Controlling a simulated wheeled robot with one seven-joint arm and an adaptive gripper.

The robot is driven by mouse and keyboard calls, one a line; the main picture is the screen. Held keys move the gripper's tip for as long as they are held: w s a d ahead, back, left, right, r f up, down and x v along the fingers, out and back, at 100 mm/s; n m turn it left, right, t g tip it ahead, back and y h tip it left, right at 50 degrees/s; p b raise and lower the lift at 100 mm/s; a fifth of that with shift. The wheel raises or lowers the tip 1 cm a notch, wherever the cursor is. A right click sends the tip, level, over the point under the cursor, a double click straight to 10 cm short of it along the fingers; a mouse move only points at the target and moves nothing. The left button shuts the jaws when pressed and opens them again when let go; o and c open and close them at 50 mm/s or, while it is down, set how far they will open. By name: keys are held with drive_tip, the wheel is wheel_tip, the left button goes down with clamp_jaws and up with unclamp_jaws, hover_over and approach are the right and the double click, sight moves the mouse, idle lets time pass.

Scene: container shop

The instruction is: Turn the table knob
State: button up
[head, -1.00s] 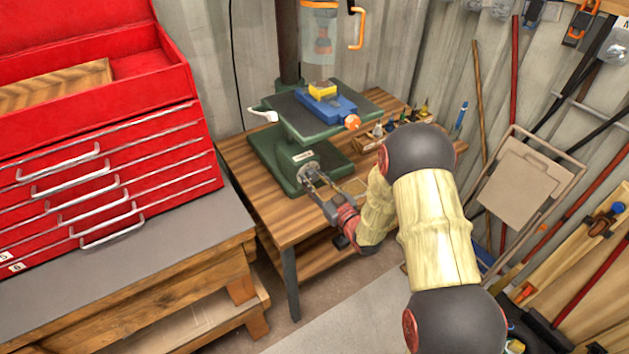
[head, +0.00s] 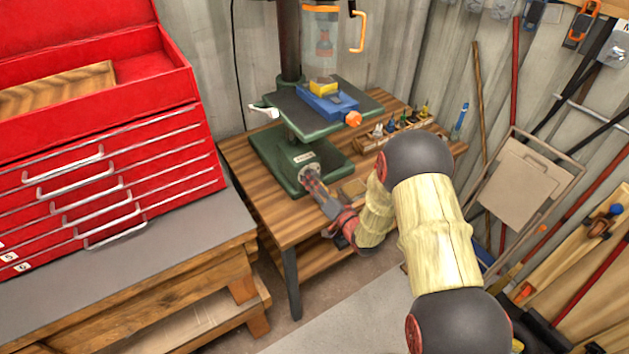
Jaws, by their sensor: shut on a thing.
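A green drill press stands on the wooden workbench (head: 245,158). Its dark, flat work table (head: 290,108) is above the green base (head: 265,152). A round grey knob (head: 308,171) shows at the front of the base, partly covered by the fingers. My gripper (head: 312,180) is shut on this knob, reaching in from the lower right. The fingers look close together. A white handle (head: 264,111) sticks out at the left of the work table. The contact between fingers and knob is small and partly hidden.
A blue vise (head: 328,102) with an orange knob (head: 353,118) and a yellow block (head: 323,88) sits on the work table. A small tool rack (head: 385,135) stands behind my arm. A red tool chest (head: 110,160) is at left. A folded chair (head: 520,180) leans at right.

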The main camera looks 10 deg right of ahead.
drive_tip(key=shift+r+m+p, duration=0.15)
drive_tip(key=shift+m+p, duration=0.8)
drive_tip(key=shift+m, duration=2.65)
drive_tip(key=o, duration=1.2)
drive_tip(key=shift+c, duration=0.2)
drive_tip(key=v, duration=1.2)
